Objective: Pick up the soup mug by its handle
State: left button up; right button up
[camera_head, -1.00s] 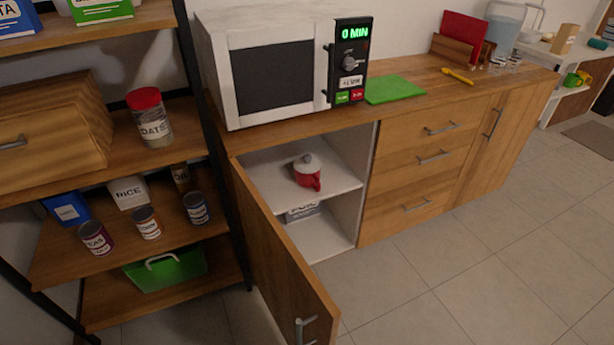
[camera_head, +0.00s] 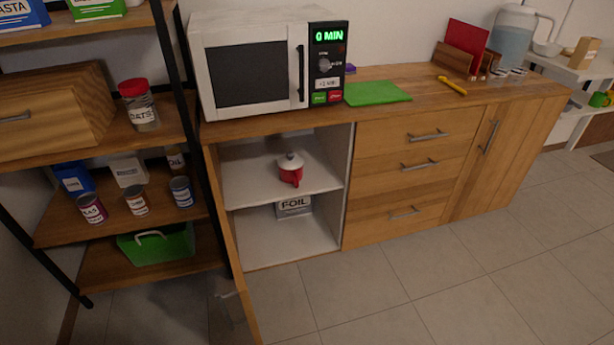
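The soup mug (camera_head: 290,174) is small and red with a whitish lid and a dark grey knob. It stands upright on the upper shelf (camera_head: 245,187) inside the open cabinet below the microwave. Its red handle (camera_head: 296,183) seems to point toward me, a little to the right. The cabinet door (camera_head: 228,255) stands swung open toward me on the left. Neither of my grippers shows in the head view.
A foil box (camera_head: 293,208) sits on the cabinet's lower level. The microwave (camera_head: 262,65) stands on the counter above, beside a green cutting board (camera_head: 377,93). A shelf rack with cans (camera_head: 182,192) is at left. The tiled floor (camera_head: 400,285) in front is clear.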

aim_at(294, 177)
jog(key=i+l+u, duration=0.2)
jog(key=l, duration=0.25)
jog(key=i+l+u, duration=0.15)
jog(key=l, duration=0.35)
jog(key=l+u, duration=0.2)
jog(key=l, duration=0.3)
jog(key=i+l+u, duration=0.15)
jog(key=l, duration=0.35)
